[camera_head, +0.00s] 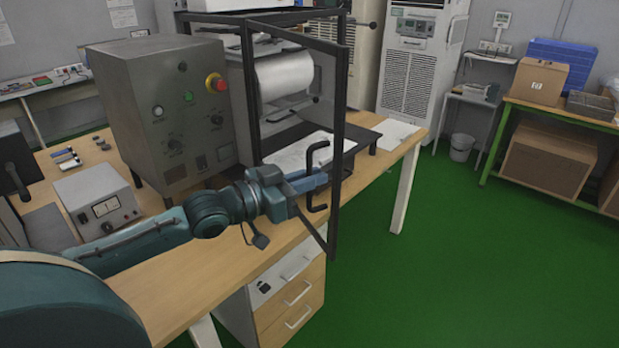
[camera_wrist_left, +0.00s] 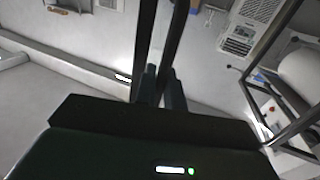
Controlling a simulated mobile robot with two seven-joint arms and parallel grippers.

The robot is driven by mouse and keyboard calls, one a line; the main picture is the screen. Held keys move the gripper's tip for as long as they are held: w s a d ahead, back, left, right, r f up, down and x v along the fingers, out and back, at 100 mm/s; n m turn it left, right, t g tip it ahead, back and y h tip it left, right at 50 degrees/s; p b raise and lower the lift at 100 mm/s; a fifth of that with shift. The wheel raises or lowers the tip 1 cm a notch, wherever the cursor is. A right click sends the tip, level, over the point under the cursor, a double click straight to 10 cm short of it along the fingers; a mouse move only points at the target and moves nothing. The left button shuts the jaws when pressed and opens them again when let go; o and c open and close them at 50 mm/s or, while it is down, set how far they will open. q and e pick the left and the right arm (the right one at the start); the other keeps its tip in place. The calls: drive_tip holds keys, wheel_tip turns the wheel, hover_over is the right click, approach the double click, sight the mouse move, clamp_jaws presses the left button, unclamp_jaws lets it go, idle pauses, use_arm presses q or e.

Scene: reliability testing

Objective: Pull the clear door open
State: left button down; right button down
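The clear door is a see-through panel in a black frame (camera_head: 339,120) on the front of the black-framed enclosure (camera_head: 246,95). It stands partly open, its free edge swung out past the table's front edge. A black C-shaped handle (camera_head: 320,147) is on the door near that edge. My left gripper (camera_head: 318,181) is at the handle, its fingers reaching past the upright bar. In the left wrist view its two fingers (camera_wrist_left: 162,88) are close together around a dark bar, which looks like the handle. My right gripper is in neither view.
A grey control box (camera_head: 160,110) with a red button stands left of the enclosure. A small meter box (camera_head: 97,200) sits on the wooden table (camera_head: 220,270). Drawers (camera_head: 290,295) stand below. The green floor (camera_head: 460,260) at right is clear.

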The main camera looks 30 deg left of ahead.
use_arm(q)
drive_tip(key=c, duration=1.6)
unclamp_jaws()
drive_tip(key=shift+c, duration=0.2)
drive_tip(key=shift+a, duration=0.1)
drive_tip(key=p+v, duration=0.2)
drive_tip(key=v, duration=1.1)
drive_tip(key=shift+p, duration=0.35)
